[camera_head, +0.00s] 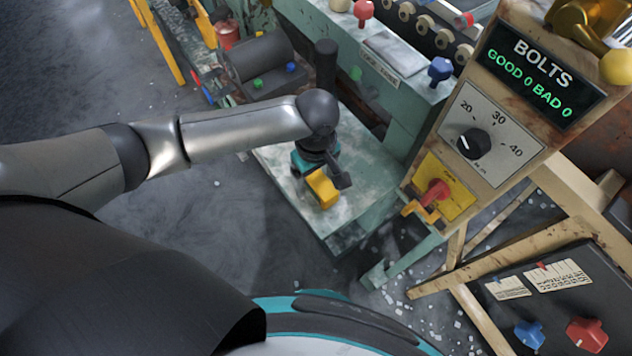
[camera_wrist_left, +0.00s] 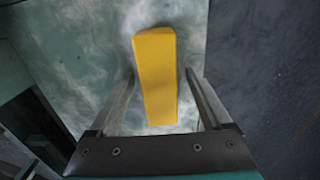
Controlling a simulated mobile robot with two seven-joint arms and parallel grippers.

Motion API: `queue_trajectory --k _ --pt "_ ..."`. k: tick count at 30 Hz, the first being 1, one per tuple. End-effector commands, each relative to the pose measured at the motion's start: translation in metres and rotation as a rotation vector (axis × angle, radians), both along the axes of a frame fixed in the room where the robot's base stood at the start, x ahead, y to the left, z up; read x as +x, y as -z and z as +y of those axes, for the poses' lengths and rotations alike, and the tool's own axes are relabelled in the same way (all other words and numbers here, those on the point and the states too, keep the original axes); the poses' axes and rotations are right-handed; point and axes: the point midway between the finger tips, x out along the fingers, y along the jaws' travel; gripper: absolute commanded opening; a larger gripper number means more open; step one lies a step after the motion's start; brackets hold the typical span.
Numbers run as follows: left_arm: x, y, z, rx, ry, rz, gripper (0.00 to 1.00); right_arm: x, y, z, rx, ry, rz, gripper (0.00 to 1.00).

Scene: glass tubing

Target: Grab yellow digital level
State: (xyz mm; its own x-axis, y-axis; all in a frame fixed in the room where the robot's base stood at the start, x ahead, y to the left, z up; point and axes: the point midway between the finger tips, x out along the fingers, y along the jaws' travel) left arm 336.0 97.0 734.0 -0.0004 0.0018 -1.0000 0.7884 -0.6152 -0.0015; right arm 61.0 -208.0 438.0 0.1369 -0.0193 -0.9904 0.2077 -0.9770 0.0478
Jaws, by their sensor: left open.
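The yellow digital level (camera_head: 322,187) is a small yellow block on the pale green, worn platform of the machine. In the left wrist view the yellow level (camera_wrist_left: 156,75) lies lengthwise between the two fingers, its far end reaching past the fingertips. My left gripper (camera_wrist_left: 162,75) is open, with a finger on each side of the level and a visible gap to each. In the head view my left gripper (camera_head: 328,178) is above the platform at the level, and the wrist hides part of it. My right gripper is not in view.
The platform (camera_head: 285,165) is otherwise mostly bare. A panel reading BOLTS (camera_head: 545,70) with a dial and a red switch (camera_head: 434,193) stands to the right. A green machine wall with a blue knob (camera_head: 440,68) rises behind. The grey floor (camera_head: 200,230) at left is open.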

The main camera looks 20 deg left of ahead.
Motion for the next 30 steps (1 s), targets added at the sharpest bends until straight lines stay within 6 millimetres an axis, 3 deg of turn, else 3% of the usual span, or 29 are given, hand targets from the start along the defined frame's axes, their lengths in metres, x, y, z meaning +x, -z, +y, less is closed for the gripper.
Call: queue_trajectory --k 7,27,30 --pt "0.0004 0.0 -0.0004 -0.001 0.001 -0.002 0.8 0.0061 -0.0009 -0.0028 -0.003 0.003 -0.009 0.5" --pt "0.0001 0.0001 -0.0004 -0.001 0.001 -0.001 0.05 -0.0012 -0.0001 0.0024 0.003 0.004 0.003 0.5" --pt "-0.0001 0.0001 -0.0004 -0.001 0.001 0.0 0.0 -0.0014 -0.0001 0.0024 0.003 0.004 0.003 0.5"
